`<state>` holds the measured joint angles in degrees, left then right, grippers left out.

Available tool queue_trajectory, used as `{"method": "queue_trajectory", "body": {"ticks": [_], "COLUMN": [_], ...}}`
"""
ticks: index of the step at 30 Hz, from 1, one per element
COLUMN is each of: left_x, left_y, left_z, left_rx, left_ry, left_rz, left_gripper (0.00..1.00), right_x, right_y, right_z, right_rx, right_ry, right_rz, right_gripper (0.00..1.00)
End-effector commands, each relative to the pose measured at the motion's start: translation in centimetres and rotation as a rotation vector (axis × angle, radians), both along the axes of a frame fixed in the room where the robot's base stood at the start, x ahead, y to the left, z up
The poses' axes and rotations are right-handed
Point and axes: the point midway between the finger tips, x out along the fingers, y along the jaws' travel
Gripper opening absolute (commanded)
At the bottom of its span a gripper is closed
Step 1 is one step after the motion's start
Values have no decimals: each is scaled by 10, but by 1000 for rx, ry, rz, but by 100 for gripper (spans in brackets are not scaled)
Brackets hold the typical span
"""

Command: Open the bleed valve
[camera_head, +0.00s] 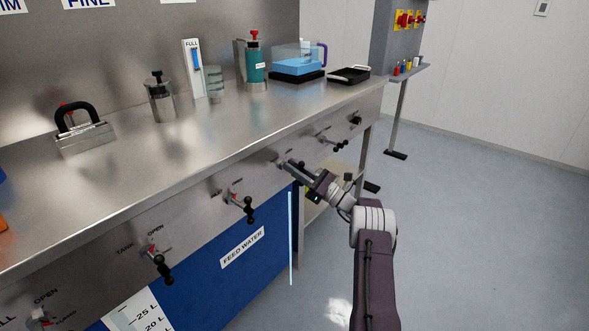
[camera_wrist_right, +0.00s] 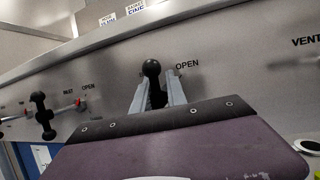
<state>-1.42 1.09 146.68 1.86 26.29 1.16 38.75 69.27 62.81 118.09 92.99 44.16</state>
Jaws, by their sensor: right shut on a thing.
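My right gripper (camera_head: 289,165) reaches the front panel of the steel bench, at a valve between two other black-handled valves. In the right wrist view its two grey fingers (camera_wrist_right: 158,88) are closed around a black valve handle (camera_wrist_right: 151,68), whose round knob shows between them. The word OPEN is printed to the right of this handle. The rest of its label is hidden behind the gripper, so I cannot read whether it is the bleed valve. My left gripper is not in view.
Other black-handled valves line the panel, one (camera_head: 242,206) to the left and one (camera_head: 331,142) to the right. A neighbouring handle (camera_wrist_right: 42,115) also shows in the wrist view. The blue feed water tank (camera_head: 200,285) is below. Floor to the right is clear.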

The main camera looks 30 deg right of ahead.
Motion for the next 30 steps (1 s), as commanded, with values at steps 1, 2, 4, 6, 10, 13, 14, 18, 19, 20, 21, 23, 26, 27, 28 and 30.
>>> {"method": "queue_trajectory", "body": {"ticks": [1,2,4,6,10,13,14,18,19,20,21,23,26,27,28,30], "left_x": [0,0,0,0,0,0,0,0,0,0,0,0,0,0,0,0], "left_y": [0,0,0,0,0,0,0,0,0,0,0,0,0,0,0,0], "left_z": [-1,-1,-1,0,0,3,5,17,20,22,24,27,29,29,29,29], "left_rx": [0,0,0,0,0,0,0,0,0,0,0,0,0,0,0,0], "left_ry": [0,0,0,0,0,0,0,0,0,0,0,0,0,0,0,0], "left_rz": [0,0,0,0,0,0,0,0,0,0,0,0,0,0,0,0], "left_gripper": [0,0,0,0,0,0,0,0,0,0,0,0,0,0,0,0], "right_x": [-1,-1,-1,-1,0,-3,-6,-29,-35,-40,-46,-55,-65,-67,-69,-70], "right_y": [5,5,5,4,3,0,-2,-18,-22,-25,-29,-34,-41,-42,-42,-43], "right_z": [-4,-4,-4,-4,-3,-3,-4,-14,-16,-19,-23,-28,-34,-36,-37,-38], "right_rx": [0,0,-1,0,-1,-1,0,2,3,2,2,2,1,0,0,-1], "right_ry": [7,8,8,7,6,7,8,10,9,9,8,9,8,8,7,7], "right_rz": [17,16,14,12,10,8,7,5,6,5,7,8,9,10,11,12], "right_gripper": [0,26,34,34,34,34,34,34,34,34,34,34,34,34,34,34]}}
